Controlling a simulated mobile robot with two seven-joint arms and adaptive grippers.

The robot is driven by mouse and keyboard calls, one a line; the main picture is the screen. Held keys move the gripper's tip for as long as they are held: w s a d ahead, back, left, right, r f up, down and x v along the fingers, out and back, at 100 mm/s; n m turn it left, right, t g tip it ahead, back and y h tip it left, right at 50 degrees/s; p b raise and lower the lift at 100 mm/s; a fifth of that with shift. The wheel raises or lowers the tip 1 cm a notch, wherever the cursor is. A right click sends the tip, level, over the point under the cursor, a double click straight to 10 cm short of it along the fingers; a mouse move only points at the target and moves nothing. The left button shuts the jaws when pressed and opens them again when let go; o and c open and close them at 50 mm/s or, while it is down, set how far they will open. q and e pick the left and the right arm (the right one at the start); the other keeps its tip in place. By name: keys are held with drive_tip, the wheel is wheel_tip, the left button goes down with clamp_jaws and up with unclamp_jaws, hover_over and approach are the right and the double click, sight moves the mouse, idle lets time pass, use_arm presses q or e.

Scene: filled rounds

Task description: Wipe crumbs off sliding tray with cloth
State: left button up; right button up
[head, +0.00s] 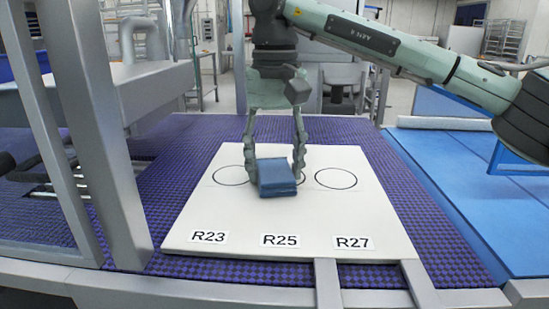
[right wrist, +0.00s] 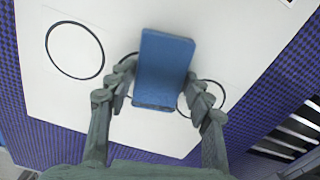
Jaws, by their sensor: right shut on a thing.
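The blue folded cloth (head: 278,180) is held between the fingers of my right gripper (head: 275,168). It is over the middle circle of the white sliding tray (head: 365,220) and hides most of that circle. The right wrist view also shows the cloth (right wrist: 164,70) between the two grey fingers, above or on the tray (right wrist: 60,105). I cannot tell whether its underside touches the tray. No crumbs can be made out on the visible part of the tray. My left gripper is not in view.
The tray carries three outlined circles and labels R23 (head: 208,237), R25 and R27 (head: 353,243). It lies on a purple-black checkered belt (head: 175,190). A grey metal frame post (head: 100,140) stands at the left. A blue surface (head: 465,190) lies at the right.

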sight(279, 154)
drive_tip(key=shift+w+r+p, duration=0.15)
drive_tip(key=shift+w+p, duration=0.75)
drive_tip(key=shift+w+f, duration=0.2)
drive_tip(key=shift+w, duration=0.2)
drive_tip(key=shift+w+r, duration=0.1)
drive_tip(key=shift+w, duration=2.5)
drive_tip(key=shift+w, duration=1.7)
drive_tip(key=shift+r, duration=2.9)
